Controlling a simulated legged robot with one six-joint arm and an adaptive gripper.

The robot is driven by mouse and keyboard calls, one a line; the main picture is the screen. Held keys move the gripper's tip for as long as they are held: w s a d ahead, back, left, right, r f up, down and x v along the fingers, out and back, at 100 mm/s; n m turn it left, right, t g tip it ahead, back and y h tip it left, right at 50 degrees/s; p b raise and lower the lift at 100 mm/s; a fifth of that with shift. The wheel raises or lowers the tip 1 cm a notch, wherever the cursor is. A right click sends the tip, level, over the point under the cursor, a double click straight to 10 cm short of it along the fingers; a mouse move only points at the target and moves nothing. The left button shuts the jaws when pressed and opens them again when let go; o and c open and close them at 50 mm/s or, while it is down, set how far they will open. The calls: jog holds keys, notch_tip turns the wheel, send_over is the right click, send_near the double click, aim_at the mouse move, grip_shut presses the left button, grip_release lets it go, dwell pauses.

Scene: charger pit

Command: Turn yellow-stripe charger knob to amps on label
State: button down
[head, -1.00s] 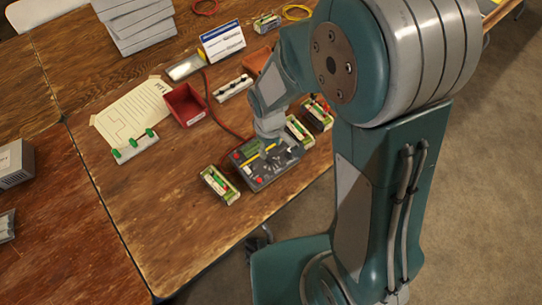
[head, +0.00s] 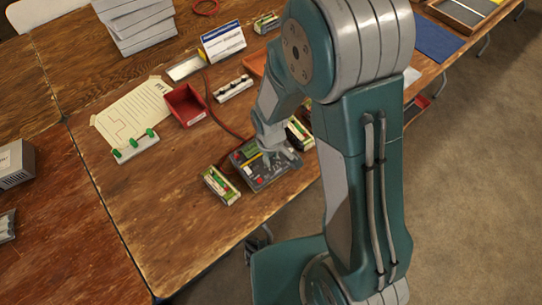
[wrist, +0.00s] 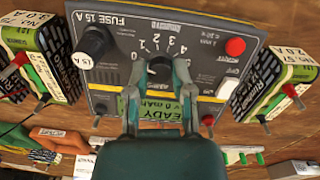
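The charger (head: 257,180) lies on the wooden table under my arm. A yellow stripe (wrist: 208,99) runs beside the display. The black knob (wrist: 160,69) sits at the dial's centre. My gripper (wrist: 159,72) is open, its two fingers straddling the knob with their tips close to its sides; contact is unclear. A battery pack with a paper label (wrist: 22,38) stands left of the charger and another (wrist: 292,72) stands right. The label figures are partly legible.
A white-capped black fuse holder (wrist: 97,45) and a red button (wrist: 235,47) flank the dial. The table's front left is clear.

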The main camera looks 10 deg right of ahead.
dwell(0.3)
jog(key=shift+m+y, duration=0.5)
jog(key=shift+m, duration=2.3)
jog(key=shift+c, duration=2.4)
grip_release()
jog(key=shift+g, duration=0.3)
notch_tip(320, 180, up, 12)
jog(key=shift+w+d, duration=0.2)
jog(key=shift+d, duration=0.1)
jog(key=shift+f, duration=0.1)
